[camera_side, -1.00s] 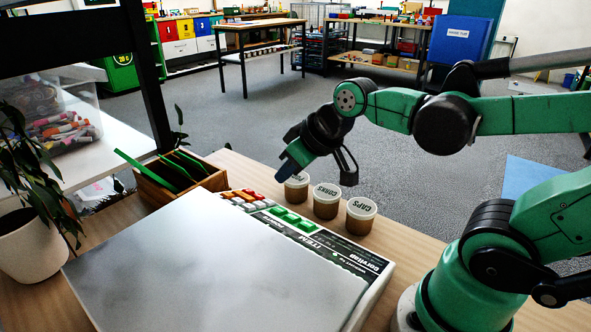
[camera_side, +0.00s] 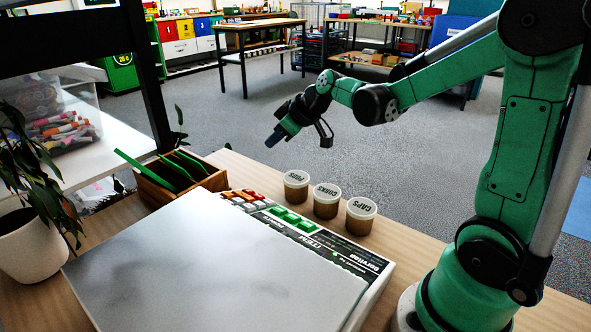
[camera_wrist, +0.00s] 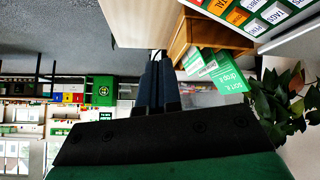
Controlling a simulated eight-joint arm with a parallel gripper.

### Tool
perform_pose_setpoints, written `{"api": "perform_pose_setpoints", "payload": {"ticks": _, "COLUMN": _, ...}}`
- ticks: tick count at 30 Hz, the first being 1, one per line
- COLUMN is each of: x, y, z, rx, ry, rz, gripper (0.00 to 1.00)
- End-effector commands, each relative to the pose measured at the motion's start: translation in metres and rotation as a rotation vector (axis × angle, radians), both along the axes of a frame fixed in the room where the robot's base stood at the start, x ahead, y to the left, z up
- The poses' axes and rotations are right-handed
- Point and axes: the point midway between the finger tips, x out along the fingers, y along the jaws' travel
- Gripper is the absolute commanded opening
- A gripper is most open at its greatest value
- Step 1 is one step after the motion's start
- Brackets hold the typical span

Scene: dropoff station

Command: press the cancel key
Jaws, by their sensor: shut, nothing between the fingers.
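The keypad (camera_side: 262,203) is on the back panel of a white scale-like machine (camera_side: 215,265) on the wooden table. It has small red, orange and white keys at its left and larger green keys (camera_side: 292,219). Which key is cancel cannot be read in the side view. My gripper (camera_side: 275,137) is shut and empty, high above and behind the keypad, touching nothing. In the wrist view my shut fingers (camera_wrist: 157,75) point past the table edge, and part of the keypad (camera_wrist: 238,15) shows at the top right, its labels only partly legible.
Three lidded jars (camera_side: 326,201) stand behind the machine, right of the keypad. A wooden box (camera_side: 180,180) with green cards is left of the keypad. A potted plant (camera_side: 35,240) stands at the far left. The air around my gripper is clear.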

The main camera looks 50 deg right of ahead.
Motion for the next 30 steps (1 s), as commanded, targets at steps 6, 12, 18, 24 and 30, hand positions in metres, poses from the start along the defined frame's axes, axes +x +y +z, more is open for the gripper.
{"api": "perform_pose_setpoints", "payload": {"ticks": 6, "x": 0.000, "y": 0.003, "z": -0.008, "rx": -0.001, "ry": 0.001, "rz": 0.001, "gripper": 0.00}}
{"api": "perform_pose_setpoints", "payload": {"ticks": 12, "x": 0.000, "y": 0.014, "z": -0.030, "rx": -0.001, "ry": 0.000, "rz": 0.002, "gripper": 0.00}}
{"api": "perform_pose_setpoints", "payload": {"ticks": 18, "x": 0.000, "y": 0.025, "z": -0.056, "rx": 0.000, "ry": 0.000, "rz": 0.001, "gripper": 0.00}}
{"api": "perform_pose_setpoints", "payload": {"ticks": 24, "x": 0.000, "y": 0.033, "z": -0.074, "rx": 0.000, "ry": 0.001, "rz": 0.000, "gripper": 0.00}}
{"api": "perform_pose_setpoints", "payload": {"ticks": 30, "x": 0.000, "y": 0.036, "z": -0.080, "rx": 0.000, "ry": 0.000, "rz": 0.000, "gripper": 0.00}}
